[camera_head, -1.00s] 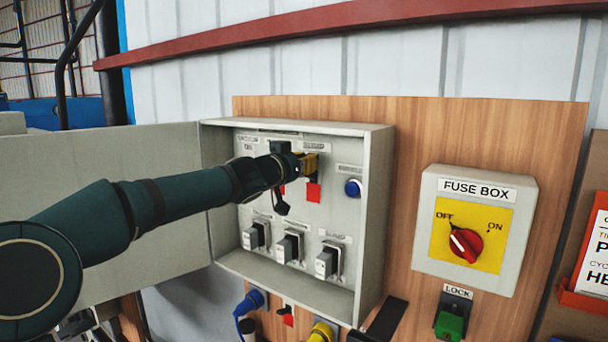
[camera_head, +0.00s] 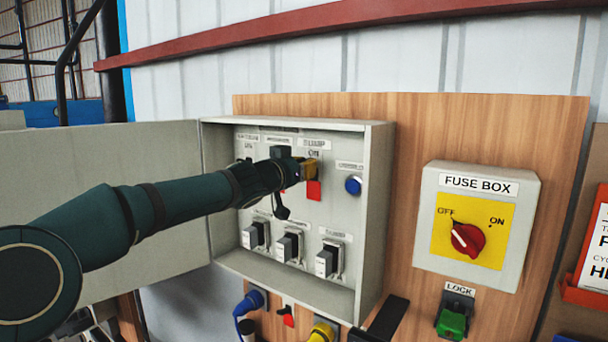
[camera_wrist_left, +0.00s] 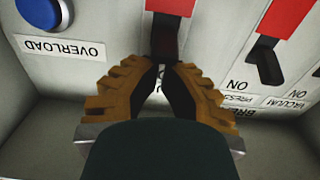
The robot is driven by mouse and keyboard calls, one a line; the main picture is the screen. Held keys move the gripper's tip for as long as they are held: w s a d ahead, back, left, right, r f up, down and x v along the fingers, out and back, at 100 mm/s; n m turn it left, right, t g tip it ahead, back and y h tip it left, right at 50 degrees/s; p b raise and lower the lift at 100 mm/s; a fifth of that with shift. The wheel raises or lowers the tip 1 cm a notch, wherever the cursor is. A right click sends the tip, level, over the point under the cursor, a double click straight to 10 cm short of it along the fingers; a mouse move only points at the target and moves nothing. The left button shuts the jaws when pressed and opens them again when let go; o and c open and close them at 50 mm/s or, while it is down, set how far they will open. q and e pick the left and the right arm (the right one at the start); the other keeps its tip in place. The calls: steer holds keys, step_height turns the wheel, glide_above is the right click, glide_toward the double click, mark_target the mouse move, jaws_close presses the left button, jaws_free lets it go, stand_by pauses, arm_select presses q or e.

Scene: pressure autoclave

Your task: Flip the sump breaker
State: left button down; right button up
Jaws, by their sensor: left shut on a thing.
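The sump breaker is the rightmost in the upper row of the open grey breaker box, under a label reading "SUMP" and "ON". Its red part (camera_head: 314,190) shows just below my left gripper (camera_head: 312,168). In the left wrist view, which is upside down, the fingertips (camera_wrist_left: 165,66) close together at the breaker's dark lever (camera_wrist_left: 165,42). The fingers hide the lever's tip, and the gripper is shut on it. My right gripper is in neither view.
The box door stands open to the left behind my arm. A blue overload button (camera_head: 353,186) is right of the breaker. Several plug-like switches line the lower row. The fuse box (camera_head: 521,230) with its red knob (camera_head: 467,238) is mounted to the right.

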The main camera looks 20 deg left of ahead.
arm_select(q)
steer(key=shift+f+b, duration=0.6)
steer(key=shift+f, duration=0.2)
steer(key=shift+r, duration=0.1)
steer(key=s, duration=0.1)
steer(key=s+a+r+p, duration=0.1)
steer(key=shift+s+r, duration=0.1)
steer(key=shift+s, duration=0.3)
steer(key=shift+s+a, duration=0.1)
steer(key=p+v, duration=0.1)
steer(key=v, duration=0.4)
steer(key=shift+s+a, duration=0.1)
steer(key=shift+s, duration=0.25)
